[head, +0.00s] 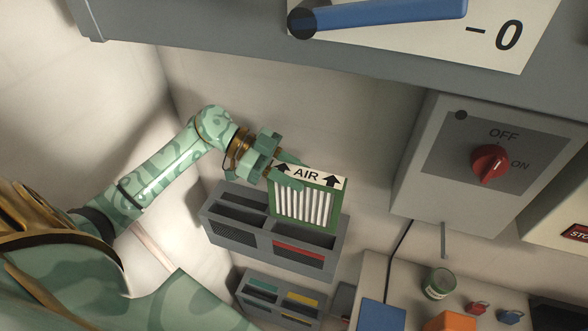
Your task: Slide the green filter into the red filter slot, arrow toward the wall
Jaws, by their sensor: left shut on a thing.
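The green filter (341,211) is a green frame with white pleats and a white AIR label whose two arrows point up in the picture, toward the wall behind. My left gripper (287,174) is shut on the filter at its upper left corner. The grey slot box (228,232) on the wall has an open left compartment and a right compartment with a red strip (298,252), the red filter slot. The filter stands upright in front of or over the right compartment and hides its opening. I cannot tell whether its lower edge is inside. My right gripper is out of view.
Below is a smaller grey rack (259,299) with green and yellow strips. To the right are a switch box with a red knob (490,163) and a bench with a green can (439,283), an orange block (450,321) and a blue panel (381,315). A grey cabinet overhangs above.

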